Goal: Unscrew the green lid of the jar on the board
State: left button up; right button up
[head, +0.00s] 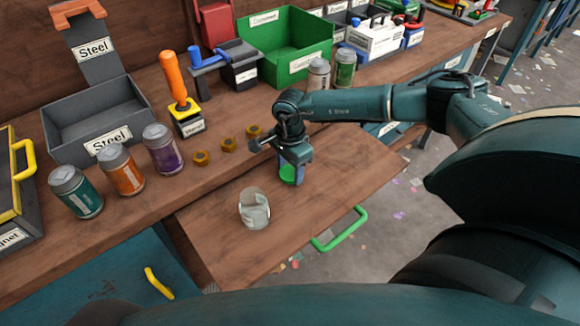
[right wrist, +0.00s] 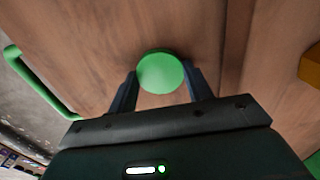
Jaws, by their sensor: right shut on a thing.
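A clear glass jar (head: 254,210) stands upright on the pulled-out wooden board (head: 225,245), with no lid on it. My right gripper (head: 290,172) is beyond the jar and to its right, apart from it. It is shut on the green lid (head: 287,173). In the right wrist view the lid (right wrist: 161,73) shows as a round green disc between the two fingers (right wrist: 158,88), over bare wood. I cannot tell whether the lid touches the board. My left gripper is not in view.
Three lidded jars, teal (head: 77,192), orange (head: 121,169) and purple (head: 162,149), stand behind the board with several brass nuts (head: 228,144). A grey Steel bin (head: 100,118) and a green bin (head: 285,48) are further back. A green handle (head: 341,230) edges the board. Bare board surrounds the jar.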

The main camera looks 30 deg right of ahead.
aim_at(290, 173)
jog(key=shift+f, duration=0.2)
jog(key=o, duration=1.1)
jog(key=shift+r, duration=0.1)
notch_tip(290, 173, up, 12)
jog(key=shift+r, duration=0.15)
